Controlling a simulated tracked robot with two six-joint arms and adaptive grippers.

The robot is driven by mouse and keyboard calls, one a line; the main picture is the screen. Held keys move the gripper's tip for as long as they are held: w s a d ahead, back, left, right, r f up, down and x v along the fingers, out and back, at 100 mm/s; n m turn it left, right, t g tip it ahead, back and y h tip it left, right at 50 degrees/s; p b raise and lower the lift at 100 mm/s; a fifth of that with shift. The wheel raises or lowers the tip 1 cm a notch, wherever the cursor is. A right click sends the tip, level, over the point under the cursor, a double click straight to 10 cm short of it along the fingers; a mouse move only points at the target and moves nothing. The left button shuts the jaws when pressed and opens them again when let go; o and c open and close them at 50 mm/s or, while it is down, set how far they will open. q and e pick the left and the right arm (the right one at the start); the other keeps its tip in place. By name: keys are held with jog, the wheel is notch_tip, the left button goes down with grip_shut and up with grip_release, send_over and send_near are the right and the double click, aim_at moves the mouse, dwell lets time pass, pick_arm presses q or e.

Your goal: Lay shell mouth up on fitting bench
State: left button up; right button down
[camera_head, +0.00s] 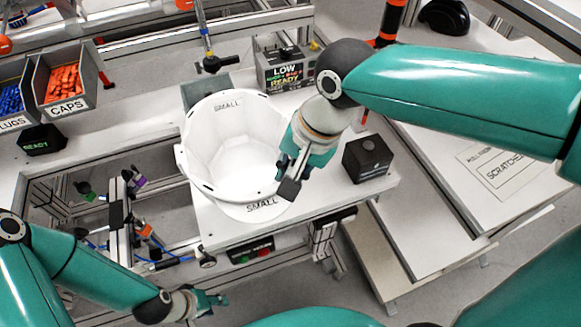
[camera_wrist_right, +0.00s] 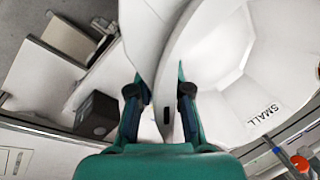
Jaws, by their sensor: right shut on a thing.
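The white helmet shell (camera_head: 232,150), marked SMALL inside, is mouth up over the white fitting bench (camera_head: 345,195) in the head view. I cannot tell whether it touches the bench. My right gripper (camera_head: 287,180) is shut on the shell's right rim; in the right wrist view its fingers (camera_wrist_right: 160,108) sit either side of the shell wall (camera_wrist_right: 225,50).
A black box (camera_head: 367,158) stands right of the shell. A LOW/READY display box (camera_head: 287,68) is behind it. Bins of caps (camera_head: 65,82) and plugs (camera_head: 12,97) are at left. A tool (camera_head: 208,45) hangs behind the shell. A lower table (camera_head: 490,165) is at right.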

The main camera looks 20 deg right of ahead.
notch_tip(320, 180, down, 8)
jog(key=b, duration=0.6)
jog(key=shift+r, duration=0.1)
jog(key=c, duration=1)
grip_release()
jog(key=v, duration=1.2)
